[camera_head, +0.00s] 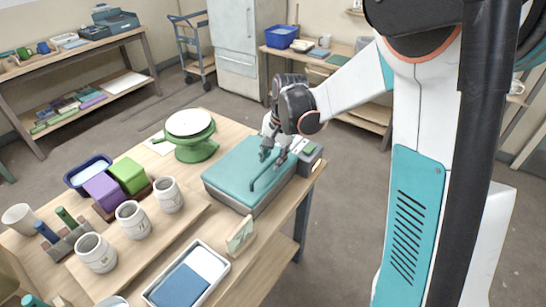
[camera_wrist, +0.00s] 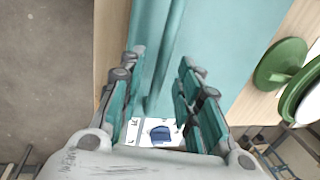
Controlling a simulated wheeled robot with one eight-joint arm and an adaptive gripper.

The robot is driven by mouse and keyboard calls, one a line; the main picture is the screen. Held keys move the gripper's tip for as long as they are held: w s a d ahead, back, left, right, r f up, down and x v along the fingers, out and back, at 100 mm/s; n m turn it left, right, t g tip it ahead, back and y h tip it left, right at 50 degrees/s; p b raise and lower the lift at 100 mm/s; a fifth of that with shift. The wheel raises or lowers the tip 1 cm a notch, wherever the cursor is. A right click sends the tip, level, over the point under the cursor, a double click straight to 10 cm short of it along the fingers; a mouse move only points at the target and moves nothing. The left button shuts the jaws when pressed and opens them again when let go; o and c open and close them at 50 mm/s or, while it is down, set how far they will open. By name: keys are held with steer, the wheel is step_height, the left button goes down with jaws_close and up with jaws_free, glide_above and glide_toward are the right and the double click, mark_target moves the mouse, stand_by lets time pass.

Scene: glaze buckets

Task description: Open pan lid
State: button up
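The pan is a low rectangular grey box with a flat teal lid (camera_head: 235,175), near the right edge of the table. The lid appears closed on the pan. A raised teal bar handle (camera_head: 266,174) runs along the lid. My gripper (camera_head: 275,155) is over the lid at the far end of the handle, pointing down. In the wrist view my gripper (camera_wrist: 160,62) has its two teal fingers apart, with the handle (camera_wrist: 158,70) showing between them, nearer the left finger. I cannot tell whether a finger touches it.
A green turntable with a white top (camera_head: 188,124) stands left of the pan. Three marked cups, including one at the front (camera_head: 95,252), and a white tray with a blue item (camera_head: 185,278) are on the near table. A small grey box (camera_head: 308,158) adjoins the pan's right side.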

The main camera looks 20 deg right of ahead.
jaws_close()
